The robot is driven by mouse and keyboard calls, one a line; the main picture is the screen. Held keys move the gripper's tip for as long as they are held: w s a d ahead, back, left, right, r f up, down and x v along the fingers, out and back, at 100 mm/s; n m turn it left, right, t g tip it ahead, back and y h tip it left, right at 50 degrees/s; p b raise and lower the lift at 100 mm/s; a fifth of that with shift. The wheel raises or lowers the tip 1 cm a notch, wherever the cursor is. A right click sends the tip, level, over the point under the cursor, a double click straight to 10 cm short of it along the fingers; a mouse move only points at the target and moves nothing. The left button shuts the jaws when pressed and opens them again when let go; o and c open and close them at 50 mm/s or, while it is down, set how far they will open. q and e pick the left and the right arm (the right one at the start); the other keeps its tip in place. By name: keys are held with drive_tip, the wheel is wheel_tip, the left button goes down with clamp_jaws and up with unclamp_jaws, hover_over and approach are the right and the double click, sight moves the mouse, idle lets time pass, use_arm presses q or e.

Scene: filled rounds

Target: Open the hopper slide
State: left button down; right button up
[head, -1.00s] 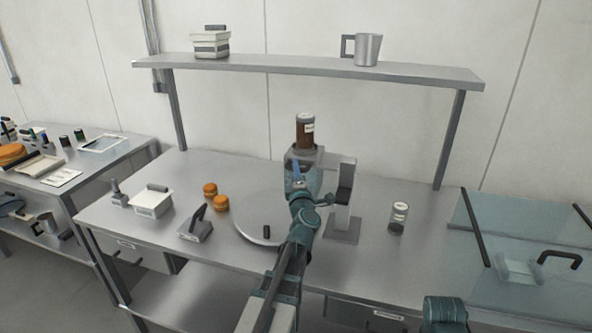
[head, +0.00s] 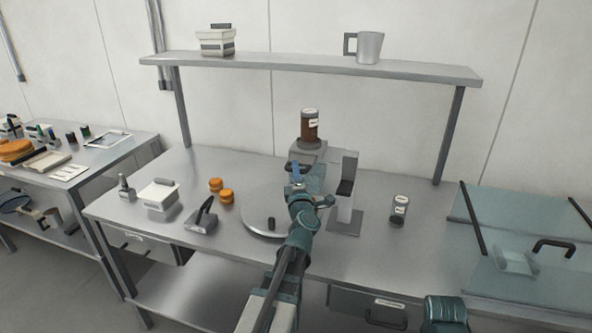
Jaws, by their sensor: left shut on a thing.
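The hopper is a grey dispenser (head: 309,147) on a stand (head: 345,217) in the middle of the table, with a brown-filled jar (head: 309,126) upright on top. My left gripper (head: 303,180) is at the front of the dispenser, just below the jar. It is shut on the hopper slide, but its wrist and fingers hide most of the slide and the grip. A small blue part shows at the fingers. How far the slide is out cannot be told. My right gripper is not in view.
A round grey plate (head: 256,222) lies under my left arm. Two orange-brown pieces (head: 226,196), a handled press (head: 203,216) and a white box (head: 158,195) stand left. A labelled jar (head: 400,210) stands right. A shelf (head: 300,65) crosses above; a glass cover (head: 515,225) is far right.

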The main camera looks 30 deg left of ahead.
use_arm(q)
drive_tip(key=shift+w, duration=0.1)
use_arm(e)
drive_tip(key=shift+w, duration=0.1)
use_arm(q)
drive_tip(key=c, duration=0.8)
unclamp_jaws()
